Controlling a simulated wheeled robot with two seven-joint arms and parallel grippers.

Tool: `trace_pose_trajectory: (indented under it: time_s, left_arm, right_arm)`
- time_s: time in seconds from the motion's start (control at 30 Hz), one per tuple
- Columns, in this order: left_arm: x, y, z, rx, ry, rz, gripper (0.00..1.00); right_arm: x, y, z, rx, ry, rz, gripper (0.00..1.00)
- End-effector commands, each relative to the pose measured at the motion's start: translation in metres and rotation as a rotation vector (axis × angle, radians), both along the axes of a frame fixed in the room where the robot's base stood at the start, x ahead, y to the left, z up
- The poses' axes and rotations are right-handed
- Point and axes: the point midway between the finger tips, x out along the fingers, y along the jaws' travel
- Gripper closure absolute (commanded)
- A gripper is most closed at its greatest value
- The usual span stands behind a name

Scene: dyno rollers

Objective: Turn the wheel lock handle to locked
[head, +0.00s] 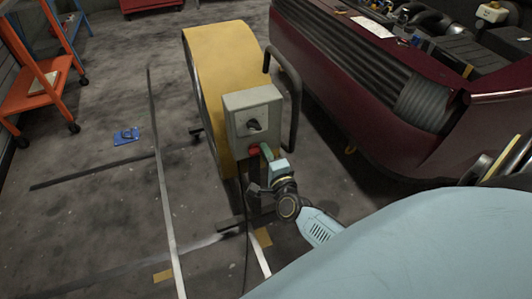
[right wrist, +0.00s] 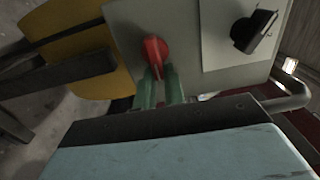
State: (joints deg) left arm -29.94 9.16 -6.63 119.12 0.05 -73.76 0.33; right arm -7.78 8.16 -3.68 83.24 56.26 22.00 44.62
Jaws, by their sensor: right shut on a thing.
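The wheel lock handle is a small red lever (head: 253,150) low on the front of a grey control box (head: 238,103). In the right wrist view the red handle (right wrist: 154,48) has a round head, and its narrow end points down between my green fingers. My right gripper (head: 265,153) is shut on this narrow end, and its fingertips (right wrist: 161,78) hide part of it. A black rotary knob (head: 254,125) sits higher on the box; it also shows in the right wrist view (right wrist: 254,29). My left gripper is not in view.
A dark red car (head: 345,75) with an open engine bay stands at the right.

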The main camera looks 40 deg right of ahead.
Motion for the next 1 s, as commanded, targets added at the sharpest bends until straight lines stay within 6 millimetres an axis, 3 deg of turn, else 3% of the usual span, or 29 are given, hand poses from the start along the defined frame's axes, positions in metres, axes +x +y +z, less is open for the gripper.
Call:
trace_pose_trajectory:
  time_s: [0.03, 0.07, 0.2, 0.57, 0.77, 1.0]
  left_arm:
    - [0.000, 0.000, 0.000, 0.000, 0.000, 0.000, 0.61]
    - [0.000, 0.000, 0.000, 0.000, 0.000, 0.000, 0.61]
    - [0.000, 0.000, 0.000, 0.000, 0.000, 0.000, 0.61]
    - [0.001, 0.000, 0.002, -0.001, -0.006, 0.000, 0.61]
    - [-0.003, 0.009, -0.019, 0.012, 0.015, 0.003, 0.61]
    - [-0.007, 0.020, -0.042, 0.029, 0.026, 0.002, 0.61]
  right_arm:
    - [-0.001, 0.001, -0.001, 0.003, 0.002, 0.001, 1.00]
    - [-0.001, 0.001, -0.001, 0.003, 0.003, 0.001, 0.85]
    - [0.000, 0.001, -0.001, 0.002, 0.003, 0.001, 0.67]
    - [-0.005, 0.001, 0.000, -0.001, 0.002, 0.001, 0.67]
    - [-0.037, 0.009, 0.000, 0.000, 0.005, 0.002, 0.67]
    - [-0.091, 0.022, 0.000, -0.001, 0.006, 0.002, 0.67]
